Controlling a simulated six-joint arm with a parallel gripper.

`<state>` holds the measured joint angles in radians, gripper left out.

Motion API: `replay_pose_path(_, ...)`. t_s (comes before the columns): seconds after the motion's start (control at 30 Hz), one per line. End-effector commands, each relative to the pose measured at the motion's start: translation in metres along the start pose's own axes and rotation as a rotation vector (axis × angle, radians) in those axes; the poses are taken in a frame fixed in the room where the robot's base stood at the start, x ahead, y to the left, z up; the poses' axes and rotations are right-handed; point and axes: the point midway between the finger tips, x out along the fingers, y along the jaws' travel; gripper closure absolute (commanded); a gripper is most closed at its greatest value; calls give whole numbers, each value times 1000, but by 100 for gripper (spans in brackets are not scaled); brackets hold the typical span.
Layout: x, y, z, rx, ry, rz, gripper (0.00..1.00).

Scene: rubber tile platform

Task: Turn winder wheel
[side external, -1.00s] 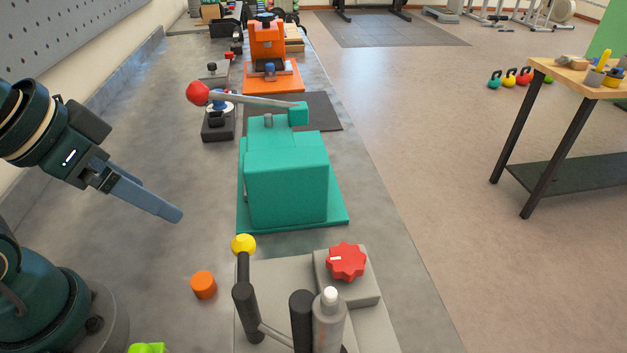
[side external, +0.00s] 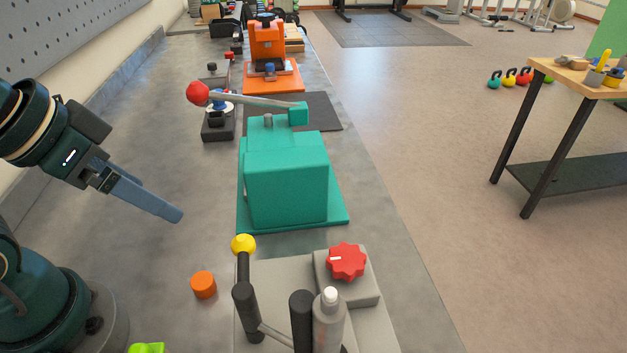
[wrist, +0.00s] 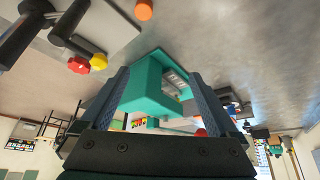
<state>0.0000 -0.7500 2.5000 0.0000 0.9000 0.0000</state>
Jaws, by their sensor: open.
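A teal box-shaped machine (side external: 287,180) stands on a teal base plate on the grey bench. On its top, a grey crank arm (side external: 255,101) runs left from a teal block to a red ball (side external: 198,93). No other part is plainly a wheel; a red lobed knob (side external: 346,261) sits on a grey unit in front. My gripper (side external: 172,213) is left of the teal machine, apart from it and pointing down and right. In the wrist view my gripper (wrist: 160,73) is open and empty, with the teal machine (wrist: 148,88) framed between its fingers.
The grey unit in front carries a yellow-tipped lever (side external: 243,245) and dark upright posts. An orange cylinder (side external: 203,285) stands on the bench beside it. An orange machine (side external: 267,40) stands behind the teal one. Bare bench lies between my gripper and the teal machine.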

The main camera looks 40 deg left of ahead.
Motion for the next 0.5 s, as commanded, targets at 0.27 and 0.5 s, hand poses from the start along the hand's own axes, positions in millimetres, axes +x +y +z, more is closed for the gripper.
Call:
replay_pose_path(0.27, 0, 0, 0, -14, 0, 0, 4)
replay_pose_path(0.5, -10, 8, -17, -344, 29, 41, 4)
